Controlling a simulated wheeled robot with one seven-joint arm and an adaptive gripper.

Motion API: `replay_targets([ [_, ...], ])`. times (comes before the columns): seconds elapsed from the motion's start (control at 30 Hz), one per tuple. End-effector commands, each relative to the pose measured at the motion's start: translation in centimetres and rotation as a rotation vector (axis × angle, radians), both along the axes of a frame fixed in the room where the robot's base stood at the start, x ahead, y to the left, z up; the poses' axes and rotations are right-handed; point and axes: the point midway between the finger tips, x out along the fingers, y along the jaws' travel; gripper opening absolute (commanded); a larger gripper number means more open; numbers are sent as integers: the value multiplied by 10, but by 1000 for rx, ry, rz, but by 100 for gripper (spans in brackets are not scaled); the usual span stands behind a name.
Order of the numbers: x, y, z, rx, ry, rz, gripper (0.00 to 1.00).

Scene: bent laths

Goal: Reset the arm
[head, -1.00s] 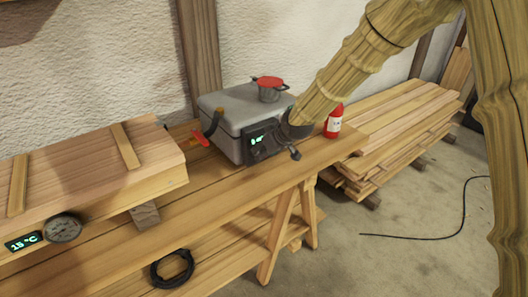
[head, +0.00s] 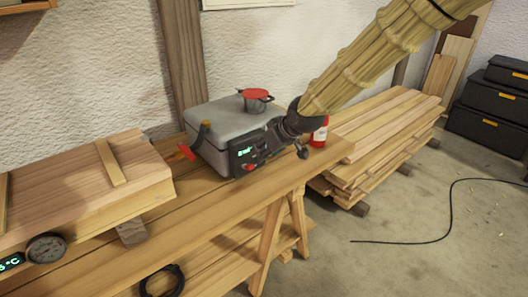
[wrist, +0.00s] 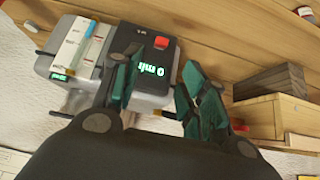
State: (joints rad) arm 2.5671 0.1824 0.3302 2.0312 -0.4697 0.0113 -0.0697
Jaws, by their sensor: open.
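My arm (head: 375,65) reaches in from the upper right, and my gripper (head: 278,138) is at the front right of a grey box (head: 222,115) on the bench. The wrist view shows the gripper (wrist: 157,76) open, its two teal-padded fingers apart. No object shows held between them. A dark control panel (head: 246,152) with a green display and a red switch is close to the fingertips; it also shows in the wrist view (wrist: 150,65). Whether a finger touches the panel cannot be told.
A red bottle (head: 319,135) is just behind my gripper. A wooden box (head: 80,185) with a dial gauge (head: 46,248) is at left. Stacked boards (head: 380,140) and black cases (head: 490,120) are at right. A cable (head: 450,215) lies on open floor.

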Motion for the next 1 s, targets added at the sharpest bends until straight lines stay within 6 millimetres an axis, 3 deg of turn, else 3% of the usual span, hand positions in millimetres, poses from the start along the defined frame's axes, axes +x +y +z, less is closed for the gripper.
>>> replay_targets([
  [0.23, -1, 0, -2, 0, 3, -1, 43],
  [0.37, -8, -4, -26, 7, 35, -18, 43],
  [0.67, -72, -29, -162, 39, 210, -139, 43],
  [0.8, -113, -45, -221, 41, 292, -207, 43],
  [1.0, -183, -71, -295, 25, 400, -311, 43],
])
